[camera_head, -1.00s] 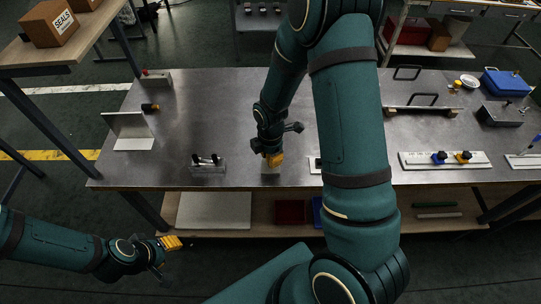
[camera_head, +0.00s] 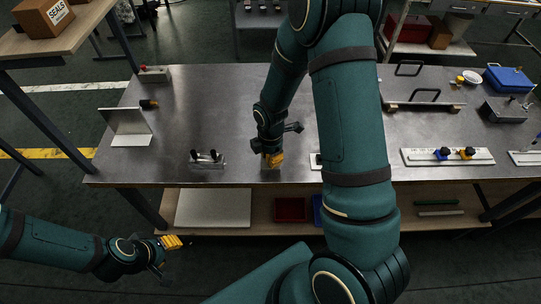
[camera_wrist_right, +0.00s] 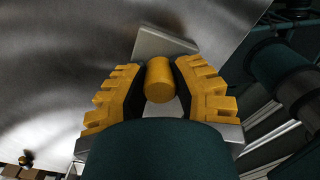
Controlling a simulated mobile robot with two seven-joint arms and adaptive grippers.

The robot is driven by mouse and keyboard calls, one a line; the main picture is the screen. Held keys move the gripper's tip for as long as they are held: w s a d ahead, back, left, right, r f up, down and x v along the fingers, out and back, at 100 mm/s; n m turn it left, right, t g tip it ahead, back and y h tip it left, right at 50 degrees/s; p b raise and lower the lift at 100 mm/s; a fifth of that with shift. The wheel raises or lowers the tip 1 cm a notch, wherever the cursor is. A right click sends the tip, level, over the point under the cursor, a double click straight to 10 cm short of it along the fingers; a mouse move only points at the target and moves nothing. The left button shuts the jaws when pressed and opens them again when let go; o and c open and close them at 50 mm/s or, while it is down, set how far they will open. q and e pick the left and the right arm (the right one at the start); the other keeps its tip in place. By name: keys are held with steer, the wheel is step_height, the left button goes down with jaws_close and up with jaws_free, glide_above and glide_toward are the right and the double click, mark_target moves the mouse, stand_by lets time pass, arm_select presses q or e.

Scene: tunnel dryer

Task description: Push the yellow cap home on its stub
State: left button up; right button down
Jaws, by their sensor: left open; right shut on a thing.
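The yellow cap (camera_wrist_right: 159,80) is a short cylinder between the fingers of my right gripper (camera_wrist_right: 160,88) in the right wrist view. The gripper is shut on it, with dark inner pads against both sides. In the head view my right gripper (camera_head: 273,160) is low over the table near its front edge. A pale block (camera_wrist_right: 162,43) shows just beyond the cap in the wrist view. The stub is hidden, so I cannot tell how far the cap sits on it. My left gripper (camera_head: 172,242) is open and empty, in front of the table.
The metal table (camera_head: 220,100) has free room behind the gripper. A small fixture with black knobs (camera_head: 207,160) stands to the left. An angled metal plate (camera_head: 128,128) is further left.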

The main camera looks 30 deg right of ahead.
steer(key=c, duration=0.8)
jaws_free()
steer(key=shift+f, duration=0.1)
steer(key=shift+o, duration=0.2)
step_height(320, 180, up, 12)
